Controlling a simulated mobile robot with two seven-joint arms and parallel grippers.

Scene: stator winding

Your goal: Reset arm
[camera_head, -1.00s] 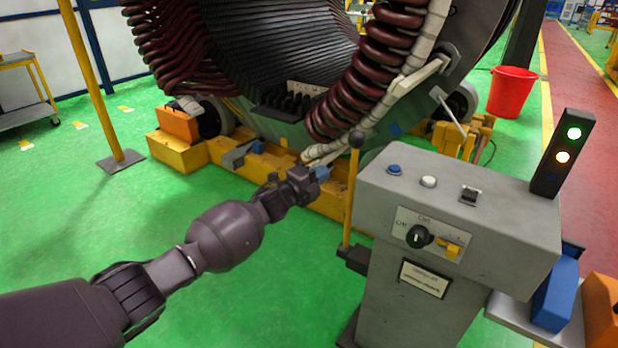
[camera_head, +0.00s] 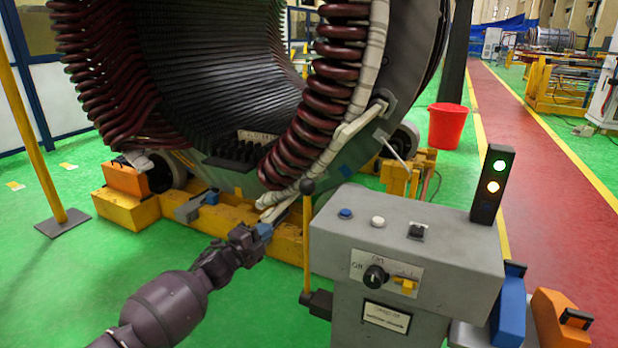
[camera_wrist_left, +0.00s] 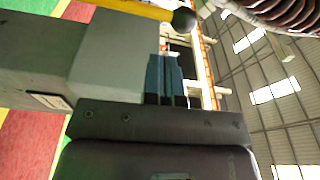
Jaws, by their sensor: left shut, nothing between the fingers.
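My left arm comes in from the lower left in the head view. Its gripper (camera_head: 264,231) is shut and empty, in front of the yellow stator base (camera_head: 225,222) and left of the grey control box (camera_head: 410,248). In the left wrist view the blue fingertips (camera_wrist_left: 171,78) are together with nothing between them. The box's side (camera_wrist_left: 60,65) fills the left of that view. The large stator (camera_head: 215,80) with dark red coils stands behind the gripper. My right gripper does not show.
A yellow pole with a dark ball top (camera_head: 306,235) stands between gripper and control box. Another yellow pole (camera_head: 35,140) stands at left. A red bucket (camera_head: 447,126) is behind. Green floor (camera_head: 130,270) is clear at lower left.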

